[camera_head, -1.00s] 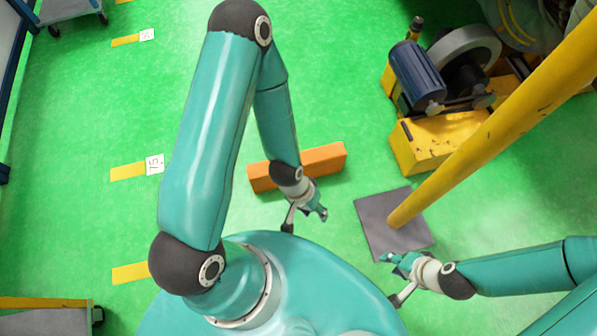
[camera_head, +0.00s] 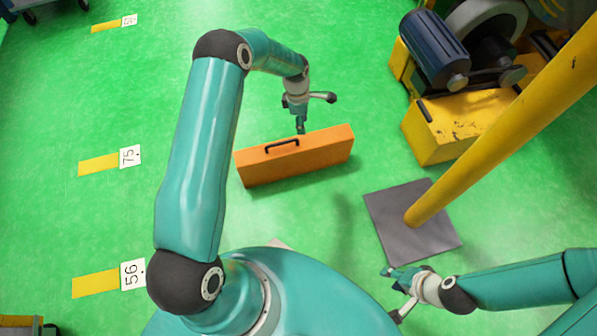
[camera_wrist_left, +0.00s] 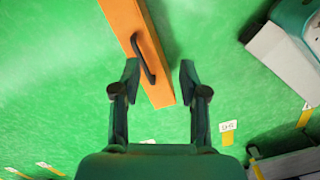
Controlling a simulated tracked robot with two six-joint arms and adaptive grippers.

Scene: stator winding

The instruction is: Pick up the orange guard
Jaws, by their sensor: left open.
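The orange guard (camera_head: 300,162) stands on the green floor in front of my base, with a black handle (camera_head: 282,146) on its top. My left gripper (camera_head: 300,128) is at the guard's far side in the head view, near its top edge and right of the handle. In the left wrist view the guard (camera_wrist_left: 128,30) runs down between the fingers of my open left gripper (camera_wrist_left: 158,80), with the handle (camera_wrist_left: 146,62) between them too. I cannot tell that any finger touches it. My right gripper (camera_head: 396,280) is at the lower right, away from the guard; its opening is unclear.
A yellow machine with a blue motor (camera_head: 434,50) stands at the upper right. A yellow post (camera_head: 480,150) rises from a grey floor plate (camera_head: 385,215) right of the guard. Numbered floor markers (camera_head: 130,156) lie at the left. Green floor around the guard is clear.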

